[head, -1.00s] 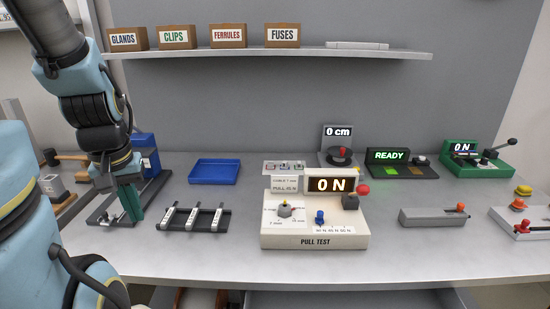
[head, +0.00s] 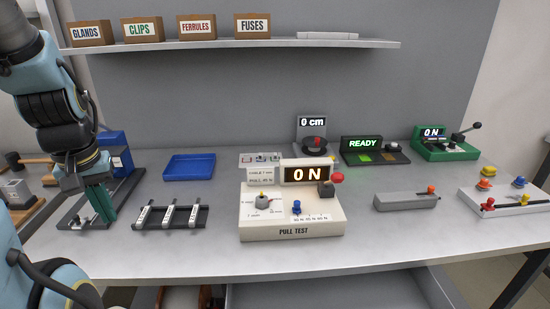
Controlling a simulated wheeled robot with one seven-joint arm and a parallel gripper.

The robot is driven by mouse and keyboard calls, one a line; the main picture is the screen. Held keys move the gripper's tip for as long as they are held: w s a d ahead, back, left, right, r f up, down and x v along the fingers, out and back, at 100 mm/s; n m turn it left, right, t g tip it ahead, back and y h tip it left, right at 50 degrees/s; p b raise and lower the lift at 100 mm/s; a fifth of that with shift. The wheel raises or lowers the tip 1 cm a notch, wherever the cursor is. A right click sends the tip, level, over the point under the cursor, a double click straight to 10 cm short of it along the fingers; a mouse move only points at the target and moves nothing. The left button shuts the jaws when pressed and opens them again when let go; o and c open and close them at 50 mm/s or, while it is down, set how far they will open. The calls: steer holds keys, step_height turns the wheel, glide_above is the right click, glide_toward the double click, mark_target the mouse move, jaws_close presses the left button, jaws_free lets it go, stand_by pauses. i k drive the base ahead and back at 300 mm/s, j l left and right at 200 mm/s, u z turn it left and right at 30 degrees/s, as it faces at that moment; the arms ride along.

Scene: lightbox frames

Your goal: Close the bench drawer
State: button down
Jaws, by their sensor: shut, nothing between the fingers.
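The bench drawer (head: 330,295) shows below the bench's front edge, in the middle at the bottom of the head view. I see a grey inner surface with side walls, so it looks pulled out. Its front and handle are cut off by the picture's lower edge. My gripper (head: 104,204) has green fingers and points down over the left part of the bench. It is shut and empty, well to the left of the drawer and above its level.
The bench (head: 400,252) carries a pull test box (head: 292,222), a blue tray (head: 190,167), a black rack (head: 169,216) and a grey block (head: 405,201). A shelf (head: 350,43) with labelled boxes hangs behind. The bench's front strip is clear.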

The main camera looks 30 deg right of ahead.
mark_target(414, 288)
steer(key=k+j+z, duration=0.3)
steer(key=k, duration=0.15)
steer(key=k+z, duration=0.3)
steer(key=k, duration=0.1)
